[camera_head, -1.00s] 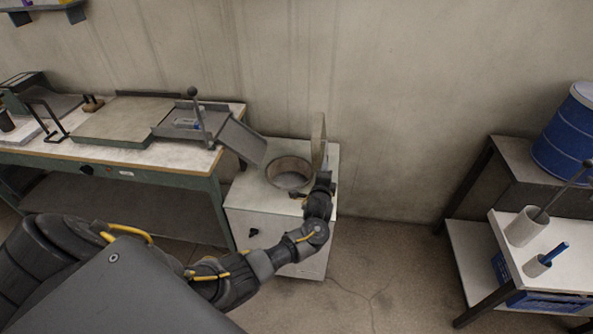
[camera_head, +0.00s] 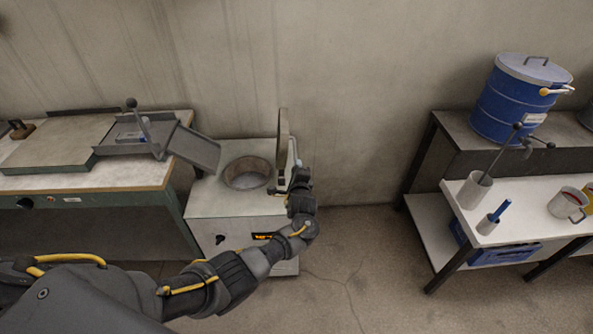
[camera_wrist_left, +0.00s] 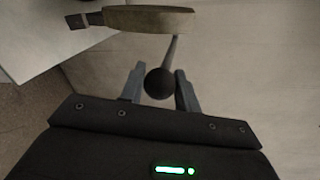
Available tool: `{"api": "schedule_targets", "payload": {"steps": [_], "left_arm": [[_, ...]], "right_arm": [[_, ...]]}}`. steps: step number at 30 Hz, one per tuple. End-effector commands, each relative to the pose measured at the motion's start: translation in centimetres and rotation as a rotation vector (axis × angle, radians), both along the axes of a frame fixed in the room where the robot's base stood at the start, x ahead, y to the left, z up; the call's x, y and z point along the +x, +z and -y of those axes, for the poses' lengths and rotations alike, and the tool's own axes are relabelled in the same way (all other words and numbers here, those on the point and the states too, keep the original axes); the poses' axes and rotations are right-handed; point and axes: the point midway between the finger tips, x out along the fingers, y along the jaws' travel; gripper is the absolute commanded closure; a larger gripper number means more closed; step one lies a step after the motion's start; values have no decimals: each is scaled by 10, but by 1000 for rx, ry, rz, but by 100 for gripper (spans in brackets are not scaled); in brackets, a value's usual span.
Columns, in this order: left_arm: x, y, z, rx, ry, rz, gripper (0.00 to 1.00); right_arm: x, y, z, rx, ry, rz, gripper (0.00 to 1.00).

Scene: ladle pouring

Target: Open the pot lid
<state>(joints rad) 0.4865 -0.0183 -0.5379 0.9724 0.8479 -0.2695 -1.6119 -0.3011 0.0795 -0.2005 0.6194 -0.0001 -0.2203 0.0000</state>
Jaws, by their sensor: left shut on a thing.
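The pot (camera_head: 247,173) is a round opening with a metal rim in the top of a white cabinet, and its inside is uncovered. The lid (camera_head: 283,138) stands upright on edge at the pot's right side, seen nearly edge-on. In the left wrist view the lid (camera_wrist_left: 150,19) crosses the top, and a thin rod runs from it to a dark ball knob (camera_wrist_left: 159,83). My left gripper (camera_head: 299,177) is right of the lid. In the left wrist view its fingers (camera_wrist_left: 159,88) are on either side of the knob, shut on it. My right gripper is not in view.
A workbench (camera_head: 110,176) with a sloping metal chute (camera_head: 195,148) stands left of the white cabinet (camera_head: 232,203). At right, a white table (camera_head: 530,215) holds cups and a ladle, with a blue drum (camera_head: 510,105) behind. Floor between is clear.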

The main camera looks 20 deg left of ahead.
Motion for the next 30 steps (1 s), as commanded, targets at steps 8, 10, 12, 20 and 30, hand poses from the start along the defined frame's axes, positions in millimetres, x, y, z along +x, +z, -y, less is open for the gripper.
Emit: {"api": "schedule_targets", "payload": {"steps": [8,10,12,20,30], "left_arm": [[1,2,-1,0,1,5,48],[1,2,-1,0,1,4,48],[0,2,-1,0,2,3,48],[-21,6,10,-3,-1,3,48],[-77,18,36,-4,0,4,48]], "right_arm": [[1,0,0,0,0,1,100],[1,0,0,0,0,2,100],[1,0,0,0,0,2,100],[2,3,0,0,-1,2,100],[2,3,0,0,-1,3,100]]}}
